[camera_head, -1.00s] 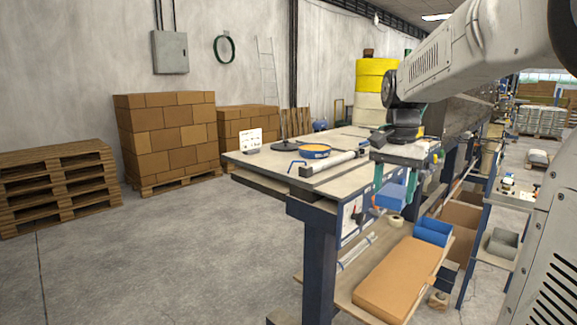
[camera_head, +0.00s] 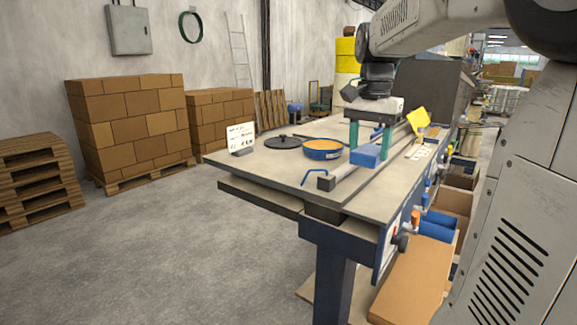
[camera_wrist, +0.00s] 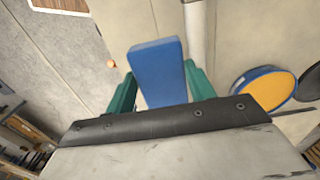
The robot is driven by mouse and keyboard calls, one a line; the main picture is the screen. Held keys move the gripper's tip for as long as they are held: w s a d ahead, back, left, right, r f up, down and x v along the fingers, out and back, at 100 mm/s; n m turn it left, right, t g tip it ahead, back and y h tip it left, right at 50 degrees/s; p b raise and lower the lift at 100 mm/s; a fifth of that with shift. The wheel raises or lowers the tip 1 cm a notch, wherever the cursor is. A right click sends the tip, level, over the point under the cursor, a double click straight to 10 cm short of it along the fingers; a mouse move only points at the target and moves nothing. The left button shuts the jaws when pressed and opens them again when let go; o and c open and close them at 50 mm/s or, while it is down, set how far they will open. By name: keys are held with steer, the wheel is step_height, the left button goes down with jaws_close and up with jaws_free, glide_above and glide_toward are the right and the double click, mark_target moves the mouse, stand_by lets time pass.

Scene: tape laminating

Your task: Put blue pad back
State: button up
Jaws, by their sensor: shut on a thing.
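My gripper (camera_head: 370,154) is shut on the blue pad (camera_head: 366,157), which sits between its two green fingers. I cannot tell whether the pad touches the bench or the tube. In the wrist view the blue pad (camera_wrist: 158,72) sticks out ahead of the black gripper edge, with a green finger on each side.
A blue-rimmed orange disc (camera_head: 323,148), a black disc (camera_head: 283,142) and a white sign (camera_head: 240,138) stand left of the pad. A yellow piece (camera_head: 417,122) is to the right. Blue bins (camera_head: 440,223) and a brown box (camera_head: 412,280) are below the bench's right edge.

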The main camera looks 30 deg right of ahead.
steer(key=w+a, duration=0.3)
steer(key=w, duration=0.1)
steer(key=w+a+f, duration=0.1)
steer(key=w+a, duration=0.2)
steer(key=w, duration=0.1)
steer(key=w+a, duration=0.4)
steer(key=shift+w+f, duration=0.2)
steer(key=shift+w, duration=0.05)
steer(key=shift+f, duration=1.8)
steer(key=o, duration=0.9)
steer(key=shift+f, duration=0.1)
